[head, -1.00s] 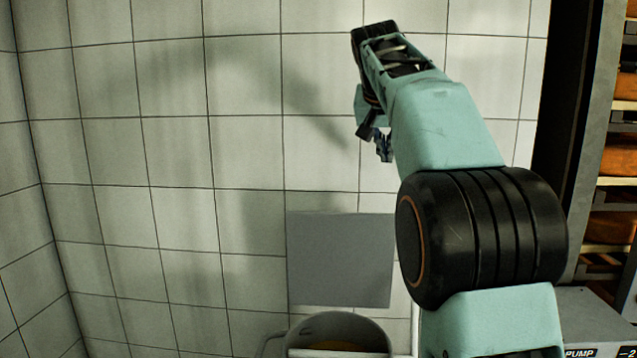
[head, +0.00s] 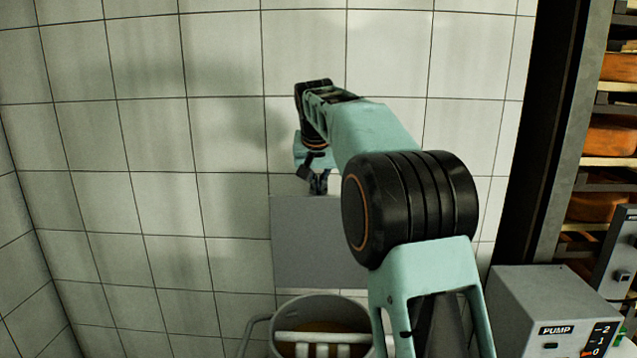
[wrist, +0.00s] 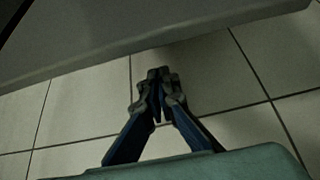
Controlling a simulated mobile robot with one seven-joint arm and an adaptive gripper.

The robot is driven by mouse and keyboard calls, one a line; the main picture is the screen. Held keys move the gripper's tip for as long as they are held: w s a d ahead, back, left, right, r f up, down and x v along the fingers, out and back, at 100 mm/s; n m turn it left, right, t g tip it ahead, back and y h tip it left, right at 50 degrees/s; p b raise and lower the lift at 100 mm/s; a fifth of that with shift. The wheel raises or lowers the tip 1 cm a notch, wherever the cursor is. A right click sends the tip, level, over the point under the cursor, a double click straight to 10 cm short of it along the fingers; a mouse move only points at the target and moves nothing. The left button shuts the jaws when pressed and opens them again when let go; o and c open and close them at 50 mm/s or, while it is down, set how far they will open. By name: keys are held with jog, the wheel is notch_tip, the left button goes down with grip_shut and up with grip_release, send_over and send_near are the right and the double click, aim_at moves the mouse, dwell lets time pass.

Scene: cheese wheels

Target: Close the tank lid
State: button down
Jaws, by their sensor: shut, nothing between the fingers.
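The tank (head: 365,308) is a round grey vessel at the bottom of the head view, with white bars inside over something orange-brown. The tank lid (head: 320,250) looks to be the flat grey square panel standing upright behind it, against the tiled wall. The tank mouth is uncovered. My gripper (head: 318,190) is at the top edge of the lid. In the wrist view my gripper (wrist: 158,75) is shut and empty, its fingertips close to the edge of a grey panel (wrist: 140,35), likely the lid. I cannot tell whether they touch.
A grey pump box (head: 545,305) with a dial stands at the lower right. Racks of orange cheese wheels (head: 607,137) are at the far right behind a dark post. A tiled wall (head: 150,150) is behind and left.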

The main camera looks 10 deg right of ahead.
jog(key=s, duration=0.2)
jog(key=shift+s+a+f, duration=0.2)
jog(key=shift+s+a, duration=0.05)
jog(key=shift+s, duration=0.1)
jog(key=shift+f+b, duration=0.1)
jog(key=shift+b, duration=0.25)
